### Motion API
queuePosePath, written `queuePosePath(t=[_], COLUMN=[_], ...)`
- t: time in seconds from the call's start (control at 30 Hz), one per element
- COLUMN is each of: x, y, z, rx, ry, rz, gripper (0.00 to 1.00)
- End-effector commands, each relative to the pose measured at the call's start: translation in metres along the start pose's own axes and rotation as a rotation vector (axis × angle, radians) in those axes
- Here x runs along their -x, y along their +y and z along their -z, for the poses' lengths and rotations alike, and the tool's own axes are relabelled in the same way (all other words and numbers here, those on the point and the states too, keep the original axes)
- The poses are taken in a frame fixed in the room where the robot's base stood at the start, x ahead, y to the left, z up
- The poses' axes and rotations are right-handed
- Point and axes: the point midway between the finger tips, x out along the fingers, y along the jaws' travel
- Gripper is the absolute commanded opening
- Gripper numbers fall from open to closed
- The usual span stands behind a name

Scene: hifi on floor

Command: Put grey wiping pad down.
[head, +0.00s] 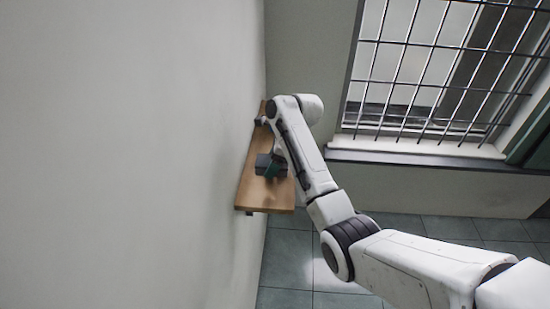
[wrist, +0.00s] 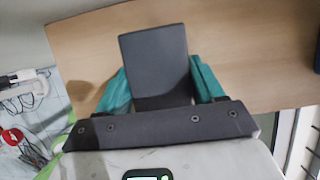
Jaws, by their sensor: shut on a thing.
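The grey wiping pad (wrist: 153,60) is a dark grey block in the wrist view, between the two teal fingers of my gripper (wrist: 158,85). My gripper is shut on it. In the head view the pad (head: 263,161) shows small and dark beside my gripper (head: 274,168), over the wooden shelf (head: 258,193). The shelf board also fills the upper part of the wrist view (wrist: 240,45). I cannot tell whether the pad touches the board.
The shelf is fixed along a pale wall (head: 150,150) on the left. A small object (head: 261,120) sits at its far end. A barred window (head: 440,70) is at right. The near part of the shelf is bare.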

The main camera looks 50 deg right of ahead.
Motion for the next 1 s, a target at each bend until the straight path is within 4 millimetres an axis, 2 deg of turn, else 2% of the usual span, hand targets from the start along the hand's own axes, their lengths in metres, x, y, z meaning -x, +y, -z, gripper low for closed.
queuePosePath(t=[0.3, 0.33, 0.57, 0.83, 1.0], x=[-0.003, -0.002, -0.002, -0.001, 0.015], y=[0.000, 0.000, 0.000, -0.001, -0.001], z=[0.001, 0.000, 0.000, 0.000, -0.001], rx=[0.001, 0.002, 0.001, 0.001, 0.001], ry=[0.001, 0.001, 0.001, 0.000, -0.002], rz=[-0.001, 0.000, 0.000, 0.000, 0.003], gripper=[0.39, 0.71, 0.93, 0.93, 0.93])
